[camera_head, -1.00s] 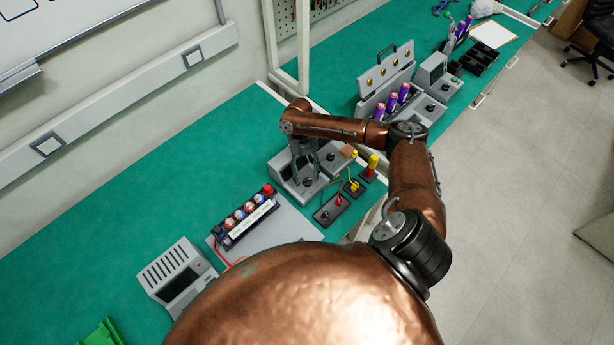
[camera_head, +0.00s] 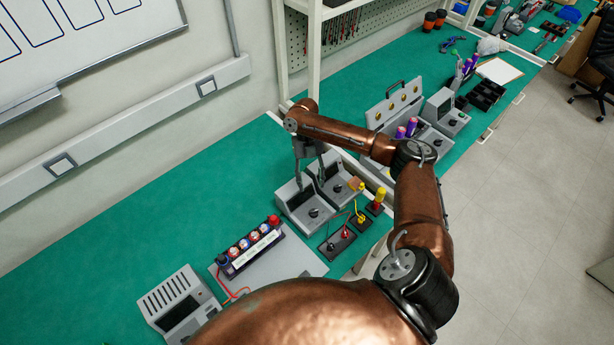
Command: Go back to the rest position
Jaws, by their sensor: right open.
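My right gripper (camera_head: 310,172) is open and points down over two small grey meters on the green bench. Nothing shows between its fingers. The near meter (camera_head: 298,212) and the far meter (camera_head: 337,186) stand side by side below and beside the fingers. I cannot tell whether a finger touches either one. My copper right arm reaches in from the lower right and hides part of the bench. My left gripper is not in view.
A battery holder (camera_head: 247,250) sits on a grey plate (camera_head: 300,262), beside a grey power unit (camera_head: 180,304). Terminal blocks (camera_head: 336,243) with red and yellow plugs lie right of it. A grey case (camera_head: 397,103) stands behind my arm. The bench's left part (camera_head: 120,235) is clear.

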